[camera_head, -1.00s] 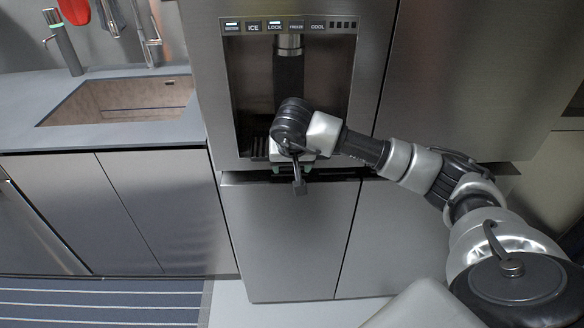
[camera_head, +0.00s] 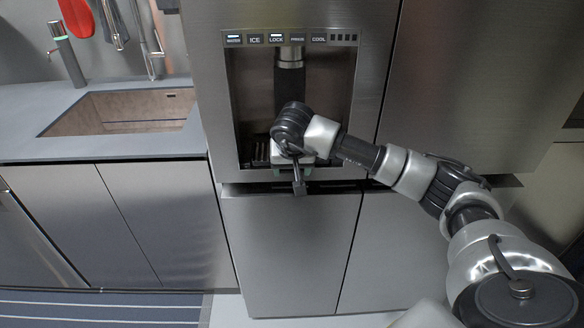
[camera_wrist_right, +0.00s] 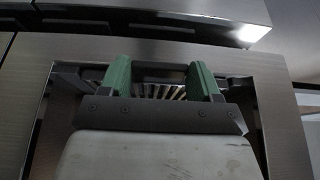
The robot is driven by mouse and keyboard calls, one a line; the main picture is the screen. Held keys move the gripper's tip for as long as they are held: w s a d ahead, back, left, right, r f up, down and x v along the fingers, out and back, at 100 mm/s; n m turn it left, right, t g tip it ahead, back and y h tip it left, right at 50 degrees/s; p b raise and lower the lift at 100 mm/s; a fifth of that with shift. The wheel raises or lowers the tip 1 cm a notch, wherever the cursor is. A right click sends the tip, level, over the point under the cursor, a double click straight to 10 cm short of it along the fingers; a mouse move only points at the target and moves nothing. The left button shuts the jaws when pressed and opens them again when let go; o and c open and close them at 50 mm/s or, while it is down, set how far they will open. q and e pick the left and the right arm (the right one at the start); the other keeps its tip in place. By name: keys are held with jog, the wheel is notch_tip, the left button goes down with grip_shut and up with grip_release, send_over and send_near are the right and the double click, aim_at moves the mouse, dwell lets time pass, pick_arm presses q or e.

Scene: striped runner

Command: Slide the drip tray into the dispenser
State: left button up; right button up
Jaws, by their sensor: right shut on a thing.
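The dispenser (camera_head: 240,90) is a recess in the steel fridge front, with a dark nozzle column and a row of labelled buttons above. My right gripper (camera_wrist_right: 162,78) has green fingers and is at the bottom of this recess. It is shut on the drip tray, whose dark slatted top (camera_wrist_right: 163,92) shows between the fingers in the right wrist view. In the head view some dark slats (camera_head: 261,153) show left of the wrist at the recess floor. My wrist hides most of the tray, so I cannot tell how deep it sits. My left gripper is not in view.
The recess side walls stand close on both sides of my right gripper. A counter (camera_head: 30,128) with a sink (camera_head: 120,112) and faucet is at the left. A striped runner (camera_head: 100,308) lies on the floor below.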

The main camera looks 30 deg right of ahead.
jog(key=o, duration=1.1)
jog(key=v, duration=1.1)
jog(key=shift+b, duration=0.3)
